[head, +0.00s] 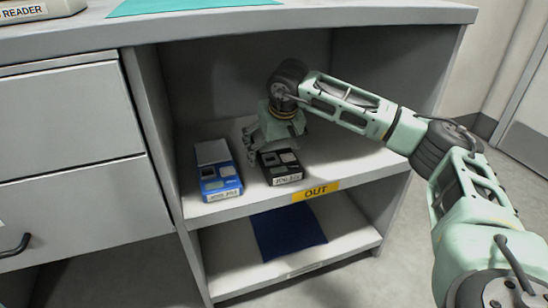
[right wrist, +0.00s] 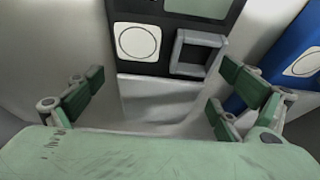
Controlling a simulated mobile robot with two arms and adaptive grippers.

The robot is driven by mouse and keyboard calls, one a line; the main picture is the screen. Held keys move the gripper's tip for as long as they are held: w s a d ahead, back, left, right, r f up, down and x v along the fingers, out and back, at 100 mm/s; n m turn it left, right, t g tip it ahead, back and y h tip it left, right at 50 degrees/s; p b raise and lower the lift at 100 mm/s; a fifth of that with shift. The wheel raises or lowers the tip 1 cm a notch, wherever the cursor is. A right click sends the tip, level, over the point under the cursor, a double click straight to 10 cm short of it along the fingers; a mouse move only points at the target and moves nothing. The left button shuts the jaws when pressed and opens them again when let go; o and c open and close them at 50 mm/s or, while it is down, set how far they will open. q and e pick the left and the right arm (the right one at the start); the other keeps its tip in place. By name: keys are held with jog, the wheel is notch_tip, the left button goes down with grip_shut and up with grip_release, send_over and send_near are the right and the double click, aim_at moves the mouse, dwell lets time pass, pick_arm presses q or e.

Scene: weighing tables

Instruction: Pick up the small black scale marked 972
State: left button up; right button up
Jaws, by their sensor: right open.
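A small black scale (head: 282,178) stands on the upper shelf, with a white label on its front whose writing is too small to read surely. My right gripper (head: 256,148) is open, just above and behind the scale's left part. In the right wrist view the black scale (right wrist: 178,70), with its round plate and square frame, lies just beyond the open fingers (right wrist: 160,98). No contact shows, and nothing is between the fingertips. My left gripper is not in view.
A blue scale (head: 220,188) stands left of the black one on the same shelf (head: 345,165); it also shows in the right wrist view (right wrist: 290,62). An OUT label (head: 316,191) marks the shelf edge. A dark blue cloth (head: 288,233) lies below. The cabinet's left wall is close.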

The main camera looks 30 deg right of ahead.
jog(key=shift+c, duration=0.3)
jog(key=c, duration=1.5)
jog(key=shift+r, duration=0.25)
